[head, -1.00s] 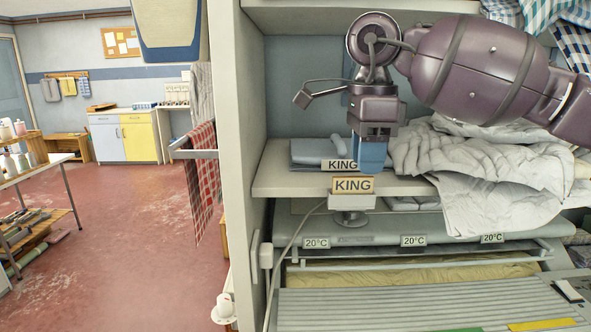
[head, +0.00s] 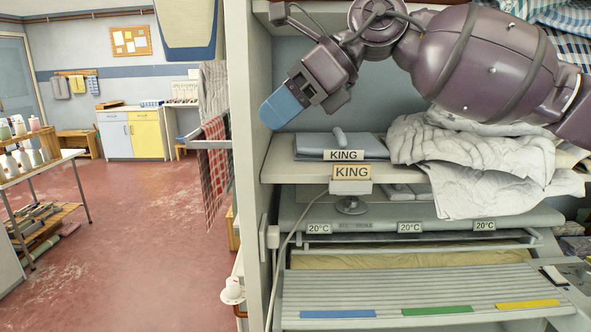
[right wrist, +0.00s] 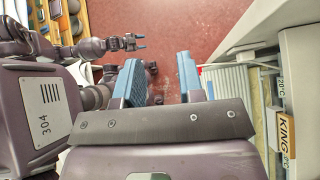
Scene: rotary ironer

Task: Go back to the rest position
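My right gripper (head: 284,106) is at the upper middle of the head view, in front of the shelf opening, with its blue fingers pointing down and left. It is above the shelf and touches nothing that I can see. In the right wrist view its two blue fingers (right wrist: 160,80) stand well apart with nothing between them, and the red floor shows beyond. My left gripper (right wrist: 138,42) shows small at the upper left of the right wrist view, out over the floor. It is too small to tell its opening. It is not in the head view.
A folded grey-blue cloth (head: 312,143) and a crumpled white sheet (head: 470,165) lie on the shelf (head: 290,172). Below is the ironer (head: 420,290) with coloured strips. A cabinet side wall (head: 243,130) stands left of my right gripper. The red floor (head: 150,230) is open at left.

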